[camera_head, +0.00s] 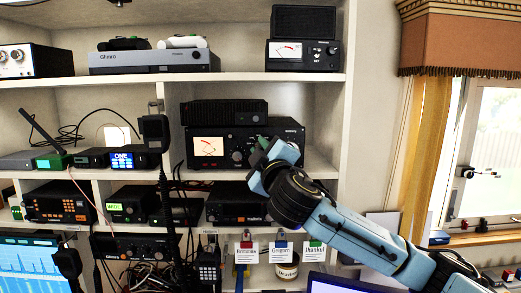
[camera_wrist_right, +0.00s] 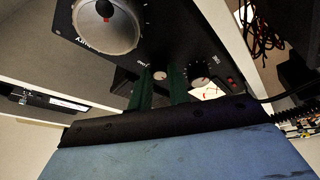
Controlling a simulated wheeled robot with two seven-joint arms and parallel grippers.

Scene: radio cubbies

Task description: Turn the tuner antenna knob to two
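The tuner (camera_head: 222,147) is a black box with a lit meter on the middle shelf. My right gripper (camera_head: 264,143) is at the right part of its front and hides some of its controls. In the right wrist view, the green fingers of this gripper (camera_wrist_right: 161,82) are apart. A small round knob (camera_wrist_right: 160,75) shows between their tips; I cannot tell whether they touch it. A large silver-rimmed knob (camera_wrist_right: 105,22) is at upper left, and another knob (camera_wrist_right: 199,81) is beside the meter (camera_wrist_right: 208,92). The labels are too blurred to read the antenna setting. My left gripper is not in view.
A black device (camera_head: 238,204) sits on the shelf below the tuner. A hand microphone (camera_head: 154,132) hangs on its cord left of the tuner. The white shelf upright (camera_head: 349,110) is close to my right arm. Cables hang at the left.

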